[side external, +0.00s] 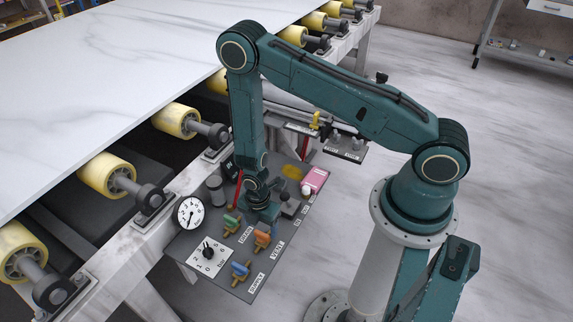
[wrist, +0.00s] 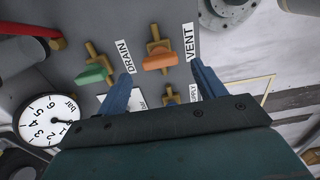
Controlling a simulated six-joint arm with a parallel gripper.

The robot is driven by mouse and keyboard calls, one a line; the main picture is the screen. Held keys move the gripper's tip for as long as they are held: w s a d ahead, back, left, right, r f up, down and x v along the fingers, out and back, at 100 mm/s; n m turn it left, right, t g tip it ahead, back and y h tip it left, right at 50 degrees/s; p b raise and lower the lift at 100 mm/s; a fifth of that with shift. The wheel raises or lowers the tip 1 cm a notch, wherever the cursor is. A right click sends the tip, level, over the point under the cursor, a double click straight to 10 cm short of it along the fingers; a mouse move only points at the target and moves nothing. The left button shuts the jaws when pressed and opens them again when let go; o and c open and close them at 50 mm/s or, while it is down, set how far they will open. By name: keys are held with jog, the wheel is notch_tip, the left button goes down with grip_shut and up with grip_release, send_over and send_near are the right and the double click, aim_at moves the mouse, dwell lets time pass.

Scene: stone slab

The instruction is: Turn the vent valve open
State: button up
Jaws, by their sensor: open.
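The vent valve has an orange handle (wrist: 160,62) on a brass body, beside the VENT label (wrist: 189,42) in the wrist view. Its handle lies roughly across the pipe. In the side view the orange handle (side external: 262,237) is just below my gripper. My gripper (wrist: 161,72) is open and empty. Its blue fingers are apart, one toward each side of the orange handle in the picture; I see no contact. In the side view the fingers are largely hidden. The green drain handle (wrist: 95,73) is left of the left finger. A blue supply handle (side external: 240,270) stands nearer the panel's front.
A roller conveyor bearing a white marble slab (side external: 80,75) runs along the left.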

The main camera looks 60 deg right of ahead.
aim_at(262, 233)
jog(key=shift+f, duration=1.8)
jog(key=c, duration=1)
